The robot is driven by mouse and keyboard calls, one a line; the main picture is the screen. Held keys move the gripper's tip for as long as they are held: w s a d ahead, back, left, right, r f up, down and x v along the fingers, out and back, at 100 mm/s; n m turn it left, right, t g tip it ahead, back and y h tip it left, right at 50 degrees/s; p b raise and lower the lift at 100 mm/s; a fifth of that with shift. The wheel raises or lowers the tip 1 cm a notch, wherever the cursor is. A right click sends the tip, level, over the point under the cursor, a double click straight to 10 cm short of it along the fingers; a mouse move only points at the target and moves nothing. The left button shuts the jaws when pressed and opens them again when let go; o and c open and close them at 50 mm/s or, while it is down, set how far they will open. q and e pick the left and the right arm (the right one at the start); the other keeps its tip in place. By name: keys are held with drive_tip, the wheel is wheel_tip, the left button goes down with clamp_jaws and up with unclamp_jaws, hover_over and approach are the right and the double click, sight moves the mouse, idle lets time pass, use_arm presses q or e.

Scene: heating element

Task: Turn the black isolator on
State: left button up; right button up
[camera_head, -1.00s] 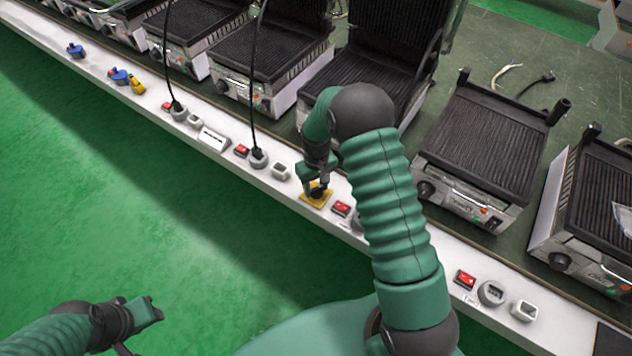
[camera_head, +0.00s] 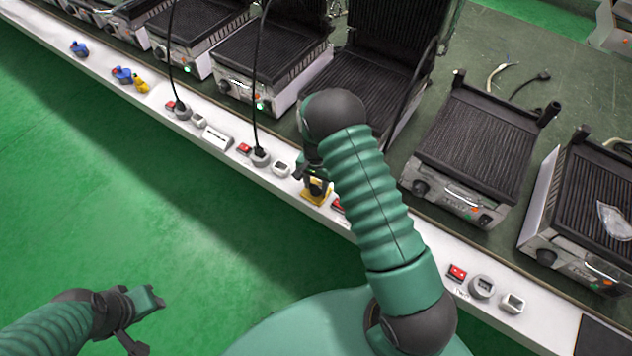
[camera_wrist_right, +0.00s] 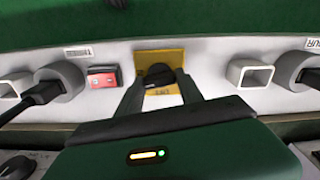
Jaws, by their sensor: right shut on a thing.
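The black isolator (camera_wrist_right: 158,75) is a black knob on a yellow plate, set in the white front panel. In the head view its yellow plate (camera_head: 316,197) shows below my right gripper (camera_head: 315,184), which largely hides the knob. In the right wrist view my right gripper (camera_wrist_right: 160,92) has one finger on each side of the knob and is shut on it. My left gripper (camera_head: 150,300) is over the green floor at the lower left, away from the panel; I cannot tell how far its jaws are apart.
A red switch (camera_wrist_right: 103,77) and a grey socket with a black plug (camera_wrist_right: 60,83) sit left of the isolator in the wrist view. A white square box (camera_wrist_right: 249,74) is to its right. Blue isolators (camera_head: 122,75) and a yellow one (camera_head: 141,85) are further along. Grills (camera_head: 470,150) stand behind.

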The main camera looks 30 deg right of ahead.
sight(316, 185)
drive_tip(key=shift+m+p, duration=0.3)
drive_tip(key=shift+m, duration=0.7)
drive_tip(key=o, duration=1.4)
drive_tip(key=shift+r, duration=0.15)
wheel_tip(316, 185, up, 16)
drive_tip(key=shift+r+p, duration=0.25)
drive_tip(key=shift+p, duration=0.75)
